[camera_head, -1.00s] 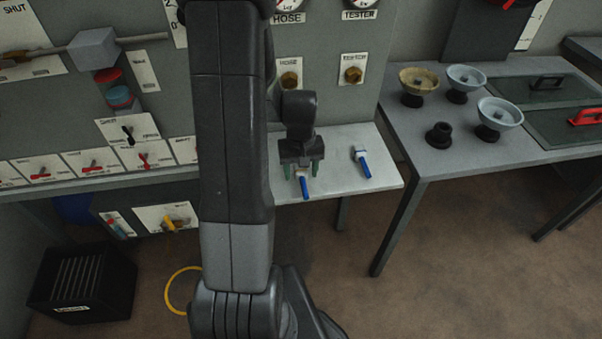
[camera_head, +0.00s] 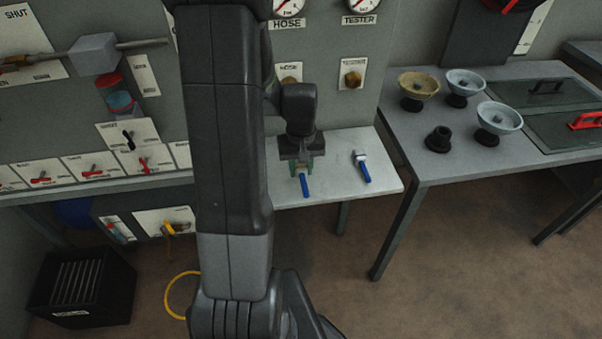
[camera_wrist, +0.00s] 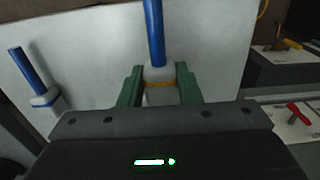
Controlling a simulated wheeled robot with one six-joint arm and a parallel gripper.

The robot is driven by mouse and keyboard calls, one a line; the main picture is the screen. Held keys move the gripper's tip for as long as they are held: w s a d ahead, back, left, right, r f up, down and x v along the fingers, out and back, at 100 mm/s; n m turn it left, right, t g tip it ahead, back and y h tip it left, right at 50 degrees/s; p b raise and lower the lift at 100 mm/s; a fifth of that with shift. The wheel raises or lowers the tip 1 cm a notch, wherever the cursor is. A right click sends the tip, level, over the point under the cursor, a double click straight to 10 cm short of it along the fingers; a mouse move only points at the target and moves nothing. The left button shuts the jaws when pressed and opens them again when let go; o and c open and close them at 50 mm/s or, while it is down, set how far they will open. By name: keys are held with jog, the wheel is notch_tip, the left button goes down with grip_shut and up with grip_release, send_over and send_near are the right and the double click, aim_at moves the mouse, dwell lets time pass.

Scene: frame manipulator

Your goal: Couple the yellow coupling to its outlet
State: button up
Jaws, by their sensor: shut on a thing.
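The yellow coupling is a pale block with a yellow band (camera_wrist: 160,84) and a blue stem; in the head view its blue stem (camera_head: 305,186) points toward the front edge of the pale shelf (camera_head: 335,183). My gripper (camera_wrist: 158,92) has its green fingers on both sides of the block, shut on it. The gripper (camera_head: 303,170) is low over the shelf; I cannot tell whether the coupling touches it. Brass outlets sit on the panel: one under a TESTER label (camera_head: 352,80), the other under a HOSE label (camera_head: 290,82), partly hidden by my arm.
A second coupling with a blue band (camera_wrist: 45,98) and blue stem lies on the shelf to the right in the head view (camera_head: 362,167). Bowls on stands (camera_head: 499,120) and a black fitting (camera_head: 438,139) stand on the right table (camera_head: 445,168). A black crate (camera_head: 82,285) is on the floor.

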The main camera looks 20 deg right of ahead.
aim_at(301, 166)
notch_tip(301, 166, up, 7)
jog(key=shift+r, duration=0.1)
dwell(0.4)
